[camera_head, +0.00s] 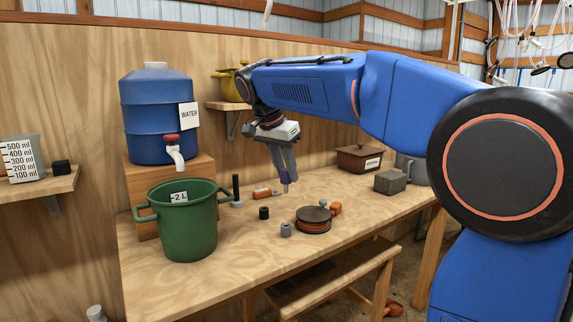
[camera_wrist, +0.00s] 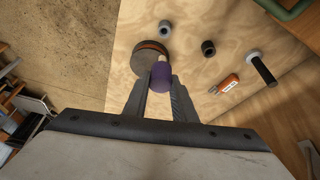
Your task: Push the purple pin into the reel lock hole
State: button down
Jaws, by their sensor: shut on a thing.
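My gripper (camera_head: 285,180) points down above the workbench and is shut on the purple pin (camera_head: 284,176). The pin's pale tip shows below the fingers. In the wrist view the purple pin (camera_wrist: 161,76) sits between the fingertips (camera_wrist: 160,86). The reel (camera_head: 312,226), a dark round disc with an orange-brown band, lies on the bench to the right of and nearer than the pin. In the wrist view the reel (camera_wrist: 146,62) is just beyond the pin, which overlaps its edge. A small grey-blue knob (camera_head: 323,203) shows at the reel's top. I cannot make out the lock hole.
A grey cylinder (camera_head: 286,230), a black cylinder (camera_head: 264,213) and an orange-handled tool (camera_head: 262,193) lie near the reel. A black-handled upright tool (camera_head: 236,188) stands behind. A green bucket (camera_head: 188,235) stands left; a grey block (camera_head: 390,182) and brown box (camera_head: 358,160) are right.

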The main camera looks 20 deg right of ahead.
notch_tip(320, 180, down, 9)
dwell(0.9)
jog(key=shift+f, duration=2)
dwell(0.7)
jog(key=c, duration=1.4)
grip_release()
jog(key=v, duration=1.6)
jog(key=s+d+f+n+y, duration=0.1)
jog(key=s+d+f+n, duration=0.3)
jog(key=s, duration=0.3)
jog(key=s+d+f+n+y, duration=0.1)
jog(key=s+d+f+n, duration=0.1)
jog(key=s+d+f, duration=0.45)
jog(key=s+f+n, duration=0.1)
jog(key=s+f, duration=0.4)
jog(key=s+d+f+n+t+y, duration=0.1)
jog(key=s+f+n, duration=0.1)
jog(key=s+f, duration=0.3)
jog(key=s+f+n+t, duration=0.1)
jog(key=s+f+n, duration=0.1)
jog(key=s+f, duration=0.3)
jog(key=shift+s+d+f+y, duration=0.1)
jog(key=shift+s+f+y, duration=0.1)
jog(key=shift+s, duration=0.2)
jog(key=shift+s+d+f+y, duration=0.1)
jog(key=shift+s+d+y, duration=0.1)
jog(key=shift+s, duration=0.2)
